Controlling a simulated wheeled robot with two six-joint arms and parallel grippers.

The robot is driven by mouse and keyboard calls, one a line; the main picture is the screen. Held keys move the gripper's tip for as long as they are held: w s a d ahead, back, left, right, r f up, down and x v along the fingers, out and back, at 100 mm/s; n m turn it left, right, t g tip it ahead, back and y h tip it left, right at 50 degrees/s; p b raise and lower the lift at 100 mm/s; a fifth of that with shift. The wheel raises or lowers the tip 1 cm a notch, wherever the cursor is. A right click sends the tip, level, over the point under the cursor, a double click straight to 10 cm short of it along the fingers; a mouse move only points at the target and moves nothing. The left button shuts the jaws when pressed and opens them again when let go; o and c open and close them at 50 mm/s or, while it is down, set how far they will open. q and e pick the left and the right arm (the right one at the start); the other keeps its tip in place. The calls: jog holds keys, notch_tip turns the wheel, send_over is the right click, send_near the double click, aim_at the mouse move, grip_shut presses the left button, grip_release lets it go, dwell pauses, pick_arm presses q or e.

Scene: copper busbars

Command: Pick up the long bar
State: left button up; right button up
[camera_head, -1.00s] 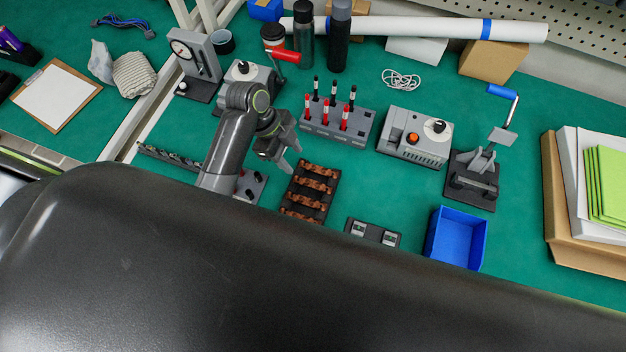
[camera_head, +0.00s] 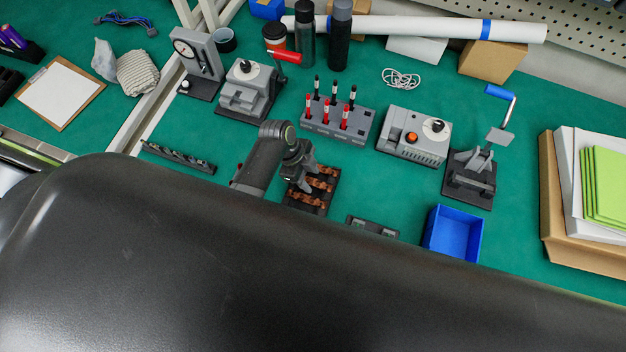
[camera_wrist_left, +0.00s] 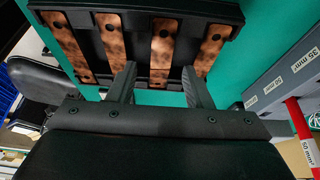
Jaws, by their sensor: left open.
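Several copper bars (camera_head: 327,171) lie side by side in a black rack (camera_head: 318,207) on the green bench, partly hidden by my arm in the head view. They look reddish-brown with dark holes near their ends. I cannot tell which one is the long bar. My left gripper (camera_head: 298,180) is over the rack's left part. In the left wrist view its two fingers (camera_wrist_left: 158,84) are apart with nothing held between them. One copper bar (camera_wrist_left: 162,45) shows ahead of the gap between the fingers, and others (camera_wrist_left: 212,48) lie on either side. My right gripper is not in view.
A grey holder (camera_head: 335,125) with red and black tools stands behind the rack. A grey box with an orange button (camera_head: 412,137) and a blue bin (camera_head: 455,234) are to the right. A dark strip of small parts (camera_head: 178,157) lies left. Green bench is clear between them.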

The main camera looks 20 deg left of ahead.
pick_arm(q)
jog(key=shift+d+f, duration=0.15)
jog(key=shift+f, duration=0.15)
grip_shut()
jog(key=shift+r, duration=0.15)
